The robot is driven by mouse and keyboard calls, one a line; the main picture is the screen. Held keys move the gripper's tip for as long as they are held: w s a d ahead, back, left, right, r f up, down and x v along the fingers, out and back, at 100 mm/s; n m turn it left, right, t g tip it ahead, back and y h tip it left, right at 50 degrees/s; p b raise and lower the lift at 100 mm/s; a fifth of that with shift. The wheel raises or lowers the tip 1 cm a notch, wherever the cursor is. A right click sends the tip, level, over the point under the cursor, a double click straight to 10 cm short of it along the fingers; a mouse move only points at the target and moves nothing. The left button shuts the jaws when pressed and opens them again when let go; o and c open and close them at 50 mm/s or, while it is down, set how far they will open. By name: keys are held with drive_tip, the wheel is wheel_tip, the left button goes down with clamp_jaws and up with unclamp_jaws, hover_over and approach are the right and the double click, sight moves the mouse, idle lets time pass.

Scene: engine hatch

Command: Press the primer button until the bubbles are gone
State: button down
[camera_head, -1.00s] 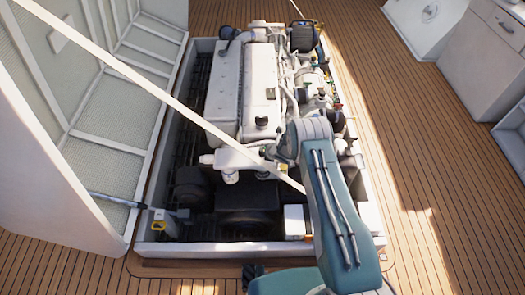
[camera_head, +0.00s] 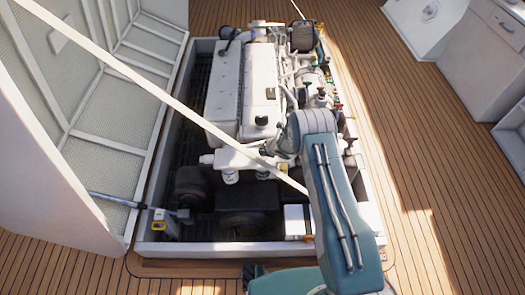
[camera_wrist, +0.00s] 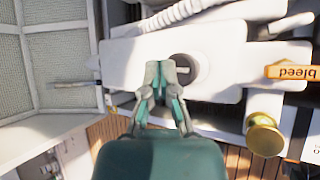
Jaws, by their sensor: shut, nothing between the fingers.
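In the wrist view, my gripper (camera_wrist: 166,75) is shut and empty, its fingertips together. The tips overlap a round grey part (camera_wrist: 187,60) on a white engine housing (camera_wrist: 225,60). This part may be the primer button; I cannot tell whether the tips touch it. An orange tag reading "bleed" (camera_wrist: 290,71) is to the right, above a brass-coloured knob (camera_wrist: 264,137). In the head view, my gripper is hidden by my arm, which reaches over the white engine (camera_head: 240,90). No bubbles can be made out.
The engine sits in an open bay with a white rim (camera_head: 215,247). The raised hatch lid (camera_head: 105,125) stands at left, with a pale strut (camera_head: 135,85) crossing the view. Hoses and fittings crowd the engine's right side. Wooden deck (camera_head: 440,200) is clear at right.

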drive_tip(key=shift+r, duration=2.35)
drive_tip(key=shift+r, duration=0.2)
drive_tip(key=s+d+r+m+h, duration=0.2)
drive_tip(key=d+r+m, duration=0.25)
drive_tip(key=r, duration=0.75)
drive_tip(key=s+d+r+m+t+h, duration=0.1)
drive_tip(key=s+d+r+m+h, duration=0.15)
drive_tip(key=r+m, duration=0.6)
drive_tip(key=s+d+r+m+h, duration=0.1)
drive_tip(key=s+d+r+m, duration=0.3)
drive_tip(key=r, duration=1)
drive_tip(key=s+d+r+m+g, duration=0.1)
drive_tip(key=s+r+m, duration=0.3)
drive_tip(key=s, duration=0.4)
drive_tip(key=s+d+r+m+h, duration=0.15)
drive_tip(key=s+r+m, duration=0.25)
drive_tip(key=s, duration=0.4)
drive_tip(key=s+d+r+m+g, duration=0.1)
drive_tip(key=s+d+r+m, duration=0.1)
drive_tip(key=s+r+m, duration=0.35)
drive_tip(key=s+a+f+m, duration=0.1)
drive_tip(key=s+m, duration=0.1)
drive_tip(key=s, duration=0.4)
drive_tip(key=s+f+m+y, duration=0.1)
drive_tip(key=s, duration=0.6)
drive_tip(key=shift+a+f+m+g+y, duration=0.3)
drive_tip(key=shift+a+f+m+g, duration=0.05)
drive_tip(key=shift+a+g, duration=0.05)
